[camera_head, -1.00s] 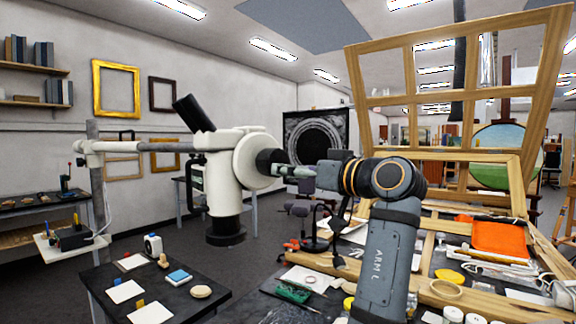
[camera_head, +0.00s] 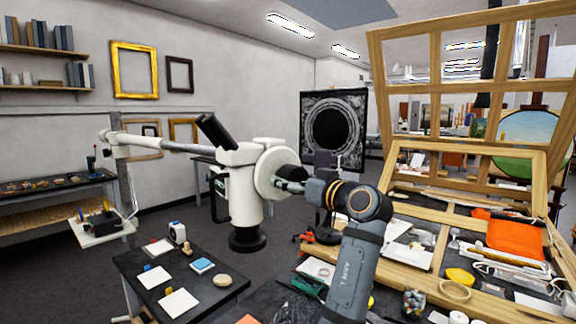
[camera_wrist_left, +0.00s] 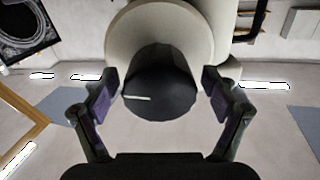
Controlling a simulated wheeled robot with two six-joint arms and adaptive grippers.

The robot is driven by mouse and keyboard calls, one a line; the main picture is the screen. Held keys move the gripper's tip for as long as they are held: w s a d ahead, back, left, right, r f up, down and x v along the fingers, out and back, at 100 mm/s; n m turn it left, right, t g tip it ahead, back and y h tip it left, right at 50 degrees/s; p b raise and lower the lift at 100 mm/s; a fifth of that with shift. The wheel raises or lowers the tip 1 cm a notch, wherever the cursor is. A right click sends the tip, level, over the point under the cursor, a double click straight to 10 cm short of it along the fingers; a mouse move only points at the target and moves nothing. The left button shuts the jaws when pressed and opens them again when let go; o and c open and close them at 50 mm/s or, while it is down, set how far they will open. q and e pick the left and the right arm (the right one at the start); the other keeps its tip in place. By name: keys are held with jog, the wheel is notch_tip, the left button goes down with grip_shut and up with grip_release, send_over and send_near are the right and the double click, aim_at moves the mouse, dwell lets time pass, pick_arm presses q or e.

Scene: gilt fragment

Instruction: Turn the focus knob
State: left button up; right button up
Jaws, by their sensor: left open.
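The focus knob (camera_wrist_left: 163,103) is a dark round knob with a short white line on its face, on the cream microscope (camera_head: 244,190). In the wrist view the two fingers of my left gripper (camera_wrist_left: 159,80) stand apart, one on each side of the knob. A narrow gap seems to show on both sides, so I see no clear contact. In the head view my left gripper (camera_head: 291,186) reaches in from the right to the side of the microscope's round housing (camera_head: 272,168), and mostly hides the knob there. My right gripper is not in view.
The microscope hangs on a boom arm (camera_head: 160,144) over the floor. A small dark table (camera_head: 222,298) with cards and small items stands below it. A workbench with a wooden frame (camera_head: 520,170) and tools fills the right side. Open floor lies behind the microscope.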

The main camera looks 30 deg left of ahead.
pick_arm(q)
jog(key=shift+x, duration=1.25)
jog(key=shift+d, duration=0.1)
jog(key=shift+c, duration=0.3)
jog(key=c, duration=1.1)
jog(key=shift+m+p, duration=0.6)
jog(key=shift+m, duration=2.3)
